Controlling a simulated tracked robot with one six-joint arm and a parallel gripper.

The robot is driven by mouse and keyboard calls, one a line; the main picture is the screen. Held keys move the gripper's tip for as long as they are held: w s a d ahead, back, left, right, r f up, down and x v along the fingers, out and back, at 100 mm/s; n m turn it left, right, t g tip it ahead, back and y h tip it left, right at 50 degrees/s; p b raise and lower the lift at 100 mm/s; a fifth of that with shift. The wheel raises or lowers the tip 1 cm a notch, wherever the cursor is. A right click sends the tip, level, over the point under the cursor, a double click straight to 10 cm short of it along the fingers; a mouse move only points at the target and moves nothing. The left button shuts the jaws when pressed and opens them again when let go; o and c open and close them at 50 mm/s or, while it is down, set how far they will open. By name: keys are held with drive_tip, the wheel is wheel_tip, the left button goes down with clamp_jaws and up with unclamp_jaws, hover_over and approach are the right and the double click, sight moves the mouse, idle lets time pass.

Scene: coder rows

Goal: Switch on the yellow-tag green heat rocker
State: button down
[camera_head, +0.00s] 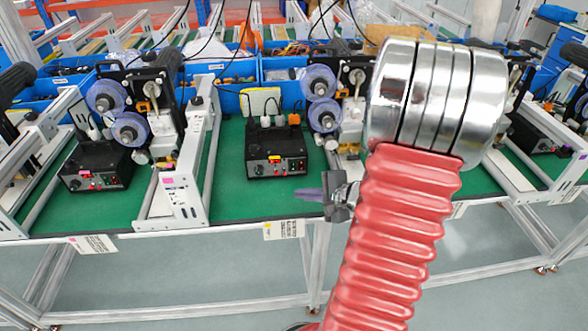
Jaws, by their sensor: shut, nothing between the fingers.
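The yellow-tag control box (274,152) is black and stands on the green bench top in the middle, with a yellow label (275,158) on its front. A yellow-marked tag (283,230) hangs on the bench edge below it. The switches on its front panel (277,169) are very small, and I cannot make out the green heat rocker or its position. My gripper (298,195) is shut and empty, its purplish fingers pointing left. In the picture it is below and slightly right of the box, near the bench front edge, apart from the panel.
A similar control box (97,168) with a pinkish label stands at left. A white frame rail (185,180) separates the two stations. Coder rollers (323,115) stand right of the middle box. My red arm covers much of the right. Green bench top (235,205) is clear before the box.

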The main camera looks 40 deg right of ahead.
sight(293, 166)
drive_tip(key=shift+w, duration=0.15)
drive_tip(key=shift+w+d+f, duration=0.2)
drive_tip(key=shift+w+d, duration=0.6)
drive_tip(key=shift+w, duration=0.35)
drive_tip(key=shift+w+d+f, duration=0.25)
drive_tip(key=shift+w+d, duration=0.55)
drive_tip(key=shift+w, duration=0.35)
drive_tip(key=shift+w+d+f, duration=0.2)
drive_tip(key=shift+w+d, duration=0.6)
drive_tip(key=shift+w, duration=0.35)
drive_tip(key=shift+w, duration=0.1)
drive_tip(key=shift+w+d, duration=0.25)
drive_tip(key=shift+w, duration=0.1)
drive_tip(key=shift+w+d, duration=0.15)
drive_tip(key=shift+w, duration=0.1)
idle(0.6)
drive_tip(key=shift+s, duration=0.1)
drive_tip(key=shift+s+a, duration=0.4)
drive_tip(key=shift+s, duration=0.15)
idle(0.5)
